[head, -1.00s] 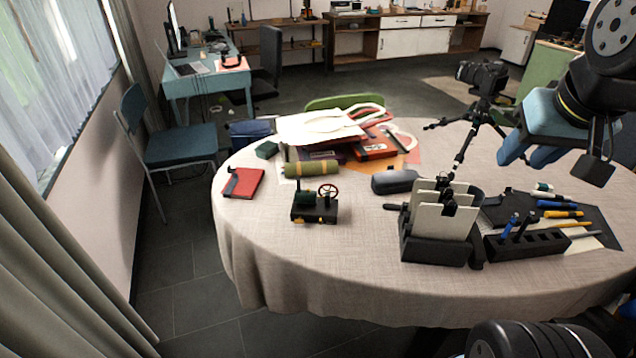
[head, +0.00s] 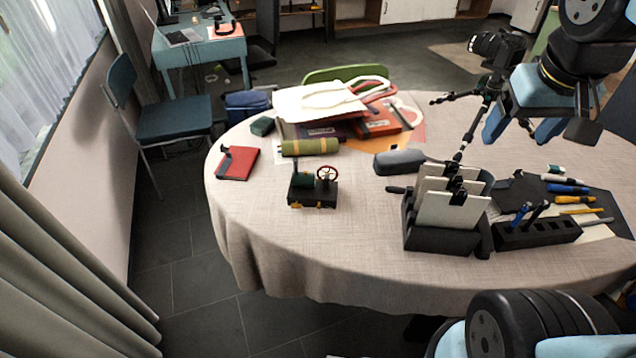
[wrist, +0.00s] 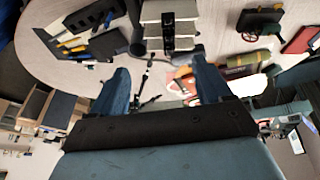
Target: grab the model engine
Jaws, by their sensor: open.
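The model engine (head: 313,188) stands upright on the near left part of the round table, a small dark block with a green boiler and a red flywheel. In the wrist view the engine (wrist: 262,24) shows at the upper right, upside down. My gripper (head: 518,136) is at the right, above the table near the camera tripod, well to the right of the engine. In the wrist view its two blue fingers (wrist: 160,82) are spread apart with nothing between them.
A green roll (head: 310,147) and a red notebook (head: 237,163) lie close behind and left of the engine. Cloth in front of the engine is clear.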

